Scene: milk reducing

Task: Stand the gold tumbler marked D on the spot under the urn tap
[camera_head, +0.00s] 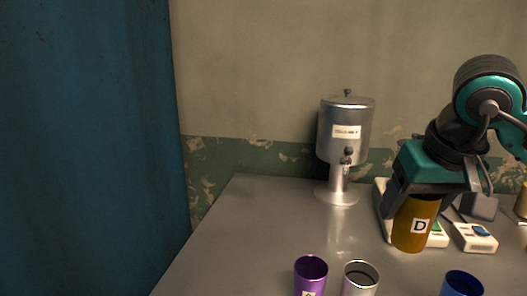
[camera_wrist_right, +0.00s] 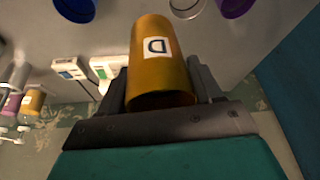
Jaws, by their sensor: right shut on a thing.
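The gold tumbler marked D (camera_head: 407,238) is upright in the head view, right of the urn. My right gripper (camera_head: 416,200) is shut around its upper part. In the right wrist view the gold tumbler (camera_wrist_right: 160,68) sits between the two fingers of my right gripper (camera_wrist_right: 160,82), with its D label showing. I cannot tell whether its base touches the table. The silver urn (camera_head: 344,130) stands at the back, with its dark tap (camera_head: 347,157) at the front. The round foot (camera_head: 337,196) under the tap looks bare. My left gripper is not in view.
A purple tumbler (camera_head: 311,270), a silver tumbler (camera_head: 360,278) and a blue tumbler (camera_head: 462,284) stand at the table's front. White devices (camera_head: 474,238) lie right of and behind the gold tumbler. The grey table (camera_head: 260,225) is clear left of the urn and in front of it.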

